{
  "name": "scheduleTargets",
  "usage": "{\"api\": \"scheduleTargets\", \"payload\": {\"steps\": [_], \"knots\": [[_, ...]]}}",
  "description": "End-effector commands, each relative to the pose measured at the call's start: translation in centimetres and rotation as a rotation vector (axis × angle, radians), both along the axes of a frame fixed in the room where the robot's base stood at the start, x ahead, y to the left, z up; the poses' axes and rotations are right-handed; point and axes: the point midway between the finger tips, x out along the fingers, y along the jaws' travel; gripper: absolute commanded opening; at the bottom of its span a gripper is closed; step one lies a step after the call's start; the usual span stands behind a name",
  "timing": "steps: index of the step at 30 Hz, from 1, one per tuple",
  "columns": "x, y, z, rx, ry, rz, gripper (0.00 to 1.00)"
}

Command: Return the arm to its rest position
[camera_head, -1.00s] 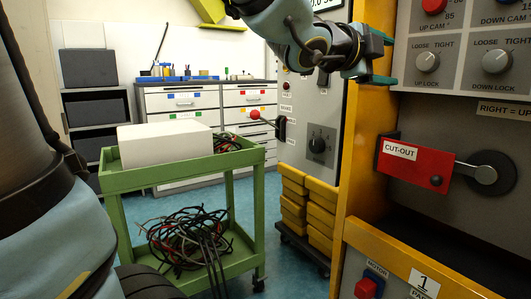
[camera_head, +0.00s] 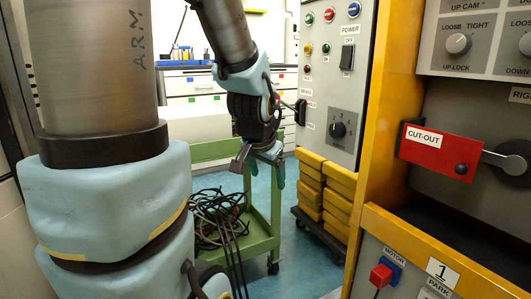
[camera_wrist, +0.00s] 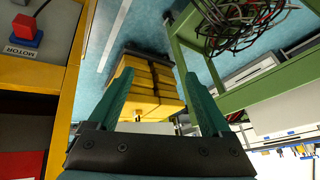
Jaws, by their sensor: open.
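My arm hangs down in the head view, with its light blue and dark grey links at the left and centre. My gripper (camera_head: 264,162) points downward in front of the green cart, to the left of the grey control panel (camera_head: 338,85). In the wrist view my gripper (camera_wrist: 153,85) shows two green fingers spread apart, with nothing between them. Yellow bins (camera_wrist: 155,90) show beyond the fingers, at some distance. My gripper appears to touch nothing.
The green cart (camera_head: 262,243) carries a white box (camera_head: 197,122) and a tangle of cables (camera_head: 216,215). Stacked yellow bins (camera_head: 325,195) stand below the panel. A yellow frame (camera_head: 392,100) with a red CUT-OUT lever (camera_head: 437,150) is at the right. Blue floor (camera_head: 300,265) lies clear between cart and bins.

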Motion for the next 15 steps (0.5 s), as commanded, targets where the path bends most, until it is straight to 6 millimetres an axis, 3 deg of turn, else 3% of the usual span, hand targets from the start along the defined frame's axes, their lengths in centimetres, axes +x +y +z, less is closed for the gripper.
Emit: {"api": "scheduleTargets", "payload": {"steps": [3, 7, 8, 9, 15], "knots": [[-3.2, 4.1, -3.1, -0.03, 0.201, 0.237, 0.83], [-7.7, 7.2, -5.7, -0.067, 0.412, 0.493, 0.83], [-8.4, 7.4, -5.4, -0.073, 0.441, 0.529, 0.83], [-8.0, 7.1, -3.7, -0.072, 0.424, 0.508, 0.83], [-7.9, 7.1, 0.6, -0.07, 0.419, 0.501, 0.83]]}}
